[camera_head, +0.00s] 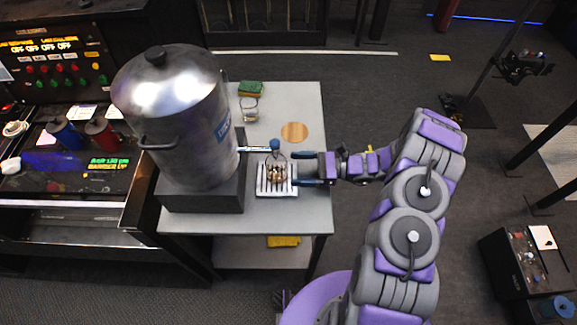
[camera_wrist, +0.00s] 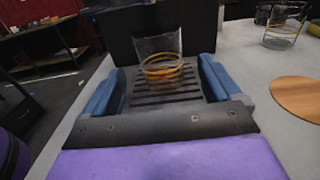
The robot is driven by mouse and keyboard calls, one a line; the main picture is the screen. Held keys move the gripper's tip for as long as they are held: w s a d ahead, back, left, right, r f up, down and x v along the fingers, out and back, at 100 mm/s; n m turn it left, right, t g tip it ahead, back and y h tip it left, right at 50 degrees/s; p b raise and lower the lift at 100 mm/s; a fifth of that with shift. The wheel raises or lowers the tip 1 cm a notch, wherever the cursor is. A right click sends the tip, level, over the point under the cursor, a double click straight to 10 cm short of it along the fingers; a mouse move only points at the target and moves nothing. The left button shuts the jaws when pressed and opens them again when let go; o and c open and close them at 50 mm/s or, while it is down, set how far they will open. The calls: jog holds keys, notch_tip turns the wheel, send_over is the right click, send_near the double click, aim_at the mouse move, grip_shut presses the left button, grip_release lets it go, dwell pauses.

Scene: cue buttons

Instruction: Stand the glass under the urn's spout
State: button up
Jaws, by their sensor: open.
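The steel urn (camera_head: 178,112) stands on a dark block at the table's left. Its spout, with a blue knob (camera_head: 275,144), reaches right over a slatted drip tray (camera_head: 262,190). A clear glass with amber bands (camera_head: 277,174) stands upright on the tray, about below the spout's end; it also shows in the wrist view (camera_wrist: 161,62). My gripper (camera_head: 294,169) is open at the tray's right side, its blue fingers pointing at the glass. In the wrist view the glass is between the fingertips (camera_wrist: 160,68), with gaps on both sides. The spout is out of the wrist view.
A second banded glass (camera_head: 249,109) and a green-yellow sponge (camera_head: 251,89) are at the table's back. A round wooden coaster (camera_head: 294,132) lies behind my gripper. A control panel (camera_head: 60,60) is at left. The table's front right is clear.

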jog(key=d+p, duration=0.1)
jog(key=d, duration=0.7)
jog(key=shift+s, duration=0.15)
jog(key=s+a+r+n+g+h, duration=0.35)
jog(key=s+r+n, duration=0.2)
jog(key=r, duration=0.35)
jog(key=s+a+r+n+g+h, duration=0.3)
jog(key=s+a+r+n+h, duration=0.15)
jog(key=s+r, duration=0.4)
jog(key=s+d+r+n+t+h, duration=0.2)
jog(key=s+d+r+n+h, duration=0.2)
jog(key=s, duration=0.5)
jog(key=s+d+r+n+t+h, duration=0.2)
jog(key=s+d+r+n+h, duration=0.2)
jog(key=s+h, duration=0.2)
jog(key=s, duration=0.2)
jog(key=shift+s+d, duration=0.3)
jog(key=shift+s, duration=0.1)
